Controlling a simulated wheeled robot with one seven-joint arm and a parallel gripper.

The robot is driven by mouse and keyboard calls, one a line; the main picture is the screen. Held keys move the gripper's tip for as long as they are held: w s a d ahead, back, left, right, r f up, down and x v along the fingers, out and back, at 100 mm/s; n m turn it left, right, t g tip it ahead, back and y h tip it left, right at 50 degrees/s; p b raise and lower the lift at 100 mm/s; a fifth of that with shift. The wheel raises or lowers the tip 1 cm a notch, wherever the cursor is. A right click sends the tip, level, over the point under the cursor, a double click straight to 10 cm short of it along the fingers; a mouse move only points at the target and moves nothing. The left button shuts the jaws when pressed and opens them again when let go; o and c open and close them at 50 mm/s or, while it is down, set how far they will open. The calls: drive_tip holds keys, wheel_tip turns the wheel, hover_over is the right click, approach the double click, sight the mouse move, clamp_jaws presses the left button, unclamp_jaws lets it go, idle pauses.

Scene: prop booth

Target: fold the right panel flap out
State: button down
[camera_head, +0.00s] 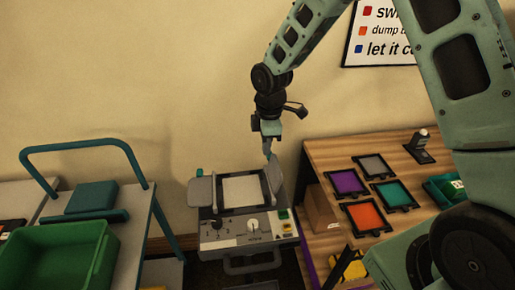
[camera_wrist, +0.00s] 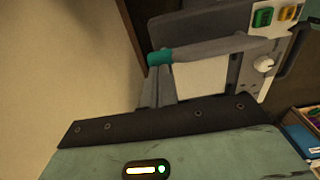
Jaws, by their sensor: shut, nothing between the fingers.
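A grey panel box (camera_head: 247,243) with a pale screen (camera_head: 242,190) stands low by the wall. Its right flap (camera_head: 273,178) is raised beside the screen. In the wrist view this flap (camera_wrist: 220,47) shows as a grey bar with a teal tab (camera_wrist: 160,56) at its far end. My gripper (camera_head: 268,157) points down at the flap's far top end. In the wrist view my shut, empty fingers (camera_wrist: 160,72) are right by the teal tab, on the screen side. I cannot tell whether they touch.
The box front has a white knob (camera_head: 252,225) and a green button (camera_head: 284,214). A wooden table (camera_head: 325,157) with coloured trays is close on the right. A cart with a green bin (camera_head: 60,258) is at left.

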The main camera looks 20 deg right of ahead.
drive_tip(key=d+y, duration=0.1)
drive_tip(key=y, duration=0.1)
drive_tip(key=d+y+p, duration=0.1)
drive_tip(key=shift+s+d+f+t+y, duration=0.25)
drive_tip(key=shift+s+d+t+y, duration=0.05)
drive_tip(key=shift+d+t+y, duration=0.1)
drive_tip(key=shift+s+d+f+y, duration=0.1)
drive_tip(key=shift+d+f+y, duration=0.4)
drive_tip(key=shift+y, duration=0.4)
drive_tip(key=d+f+y+b, duration=0.1)
drive_tip(key=y+b, duration=0.1)
drive_tip(key=d+f+t+y+b, duration=0.1)
drive_tip(key=y+b, duration=0.1)
drive_tip(key=shift+s+d+f+y, duration=0.15)
drive_tip(key=shift+s+f+y, duration=0.05)
drive_tip(key=shift+y, duration=0.1)
drive_tip(key=shift+d+f+b, duration=0.1)
drive_tip(key=shift+d+b, duration=0.05)
drive_tip(key=shift+b, duration=0.15)
drive_tip(key=shift+f, duration=0.1)
